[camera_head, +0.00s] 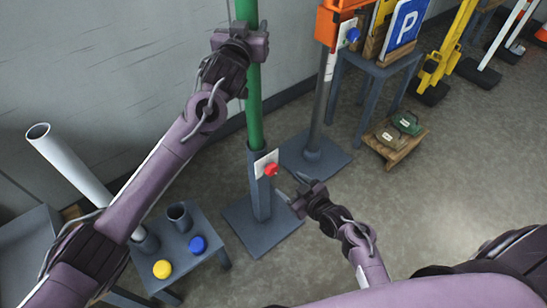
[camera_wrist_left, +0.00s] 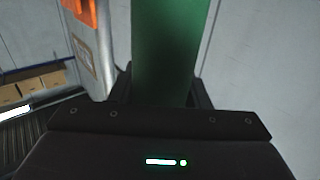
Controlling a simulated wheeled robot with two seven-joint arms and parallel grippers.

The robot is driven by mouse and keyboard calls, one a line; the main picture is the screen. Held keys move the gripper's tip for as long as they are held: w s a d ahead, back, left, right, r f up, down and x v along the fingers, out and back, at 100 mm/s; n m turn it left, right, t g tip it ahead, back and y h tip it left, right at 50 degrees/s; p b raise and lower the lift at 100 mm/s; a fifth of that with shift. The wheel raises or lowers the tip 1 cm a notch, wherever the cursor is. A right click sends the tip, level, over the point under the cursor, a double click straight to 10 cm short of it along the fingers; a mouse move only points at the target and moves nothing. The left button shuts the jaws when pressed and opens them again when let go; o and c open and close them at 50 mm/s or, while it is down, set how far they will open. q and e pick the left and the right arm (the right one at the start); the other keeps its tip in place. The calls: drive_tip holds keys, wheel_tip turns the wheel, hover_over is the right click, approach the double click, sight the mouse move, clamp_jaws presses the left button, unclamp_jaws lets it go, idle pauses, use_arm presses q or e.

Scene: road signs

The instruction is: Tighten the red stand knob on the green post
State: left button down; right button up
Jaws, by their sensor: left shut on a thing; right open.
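The green post (camera_head: 254,105) stands upright in a dark grey stand (camera_head: 262,230) with a square base on the floor. The red knob (camera_head: 270,169) sits on a white plate (camera_head: 262,161) on the stand's sleeve. My left gripper (camera_head: 242,42) is shut on the green post, high above the knob. In the left wrist view the post (camera_wrist_left: 166,50) runs between the fingers. My right gripper (camera_head: 289,188) is open and empty, just right of and a little below the red knob, with a small gap between them.
A second stand (camera_head: 316,155) with a grey pole and a blue knob (camera_head: 353,35) is behind to the right. A small table (camera_head: 180,250) at left holds blue and yellow caps and a white tube. A low wooden stool (camera_head: 395,150) carries weights.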

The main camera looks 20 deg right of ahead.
sight(274, 172)
drive_tip(key=x, duration=1)
drive_tip(key=shift+w, duration=0.2)
drive_tip(key=shift+c, duration=0.3)
drive_tip(key=c, duration=0.9)
